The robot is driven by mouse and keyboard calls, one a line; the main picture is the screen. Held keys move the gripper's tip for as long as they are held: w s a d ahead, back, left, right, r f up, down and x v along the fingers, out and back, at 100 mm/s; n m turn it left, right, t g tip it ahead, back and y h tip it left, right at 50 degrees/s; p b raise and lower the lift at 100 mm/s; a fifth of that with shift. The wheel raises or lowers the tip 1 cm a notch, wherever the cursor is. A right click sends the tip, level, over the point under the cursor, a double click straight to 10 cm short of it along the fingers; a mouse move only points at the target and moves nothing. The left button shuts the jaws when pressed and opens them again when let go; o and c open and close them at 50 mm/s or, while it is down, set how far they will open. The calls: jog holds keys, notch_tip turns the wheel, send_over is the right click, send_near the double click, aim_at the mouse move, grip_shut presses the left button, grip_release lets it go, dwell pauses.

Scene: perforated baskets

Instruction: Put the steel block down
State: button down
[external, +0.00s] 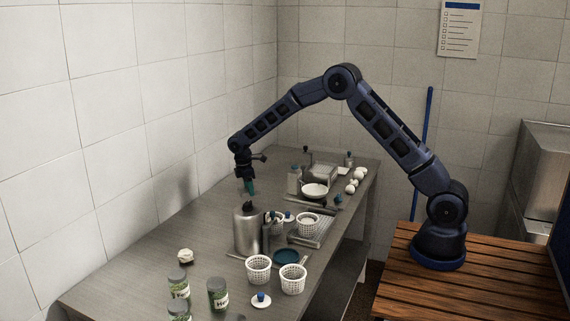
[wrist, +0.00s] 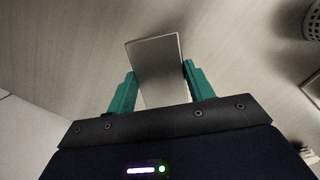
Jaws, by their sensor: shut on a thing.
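The steel block (wrist: 157,60) is a flat-faced grey piece in the wrist view, between the two green fingers of my gripper (wrist: 159,72). My gripper is shut on it, and the block's far end sticks out past the fingertips. In the external view my gripper (external: 248,186) points down over the wall side of the steel table (external: 202,214), behind a large grey canister. The block is too small or hidden to make out there. I cannot tell whether its underside touches the table.
The grey canister (external: 247,230) stands close in front of my gripper. White perforated baskets (external: 258,270), a teal dish (external: 286,257) and lidded jars (external: 218,294) are nearer the camera. A white bowl (external: 314,190) and eggs (external: 352,188) lie to the right. The table left of the canister is mostly bare.

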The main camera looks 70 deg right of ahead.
aim_at(245, 199)
jog(key=shift+f, duration=1.95)
jog(key=shift+f, duration=0.1)
jog(key=c, duration=0.6)
grip_release()
